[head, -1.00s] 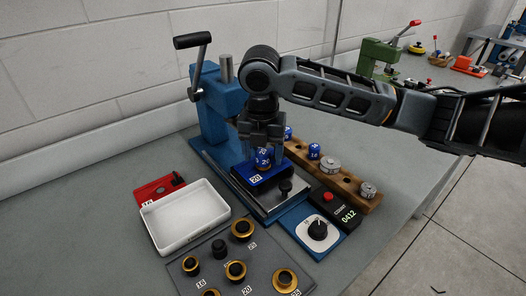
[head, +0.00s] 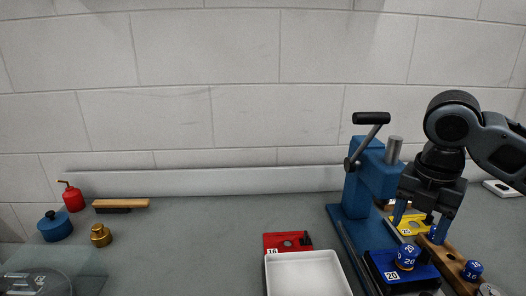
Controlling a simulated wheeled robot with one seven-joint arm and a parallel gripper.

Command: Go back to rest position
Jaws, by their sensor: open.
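My gripper (head: 420,222) is at the right of the head view, pointing down, with its two fingers apart and nothing seen between them. It hangs to the right of the blue lever press (head: 366,185). A blue cylinder marked 20 (head: 406,257) sits on the blue block labelled 20 (head: 385,268), below and left of my gripper and apart from it. My arm reaches in from the right edge.
A white tray (head: 307,257) and a red block (head: 274,243) lie left of the press. A wooden rack (head: 447,262) holds blue cylinders. A yellow block (head: 408,222) is partly behind my gripper. A red oil can (head: 72,196), blue pot (head: 55,229), brush (head: 121,204) and brass piece (head: 100,236) stand far left.

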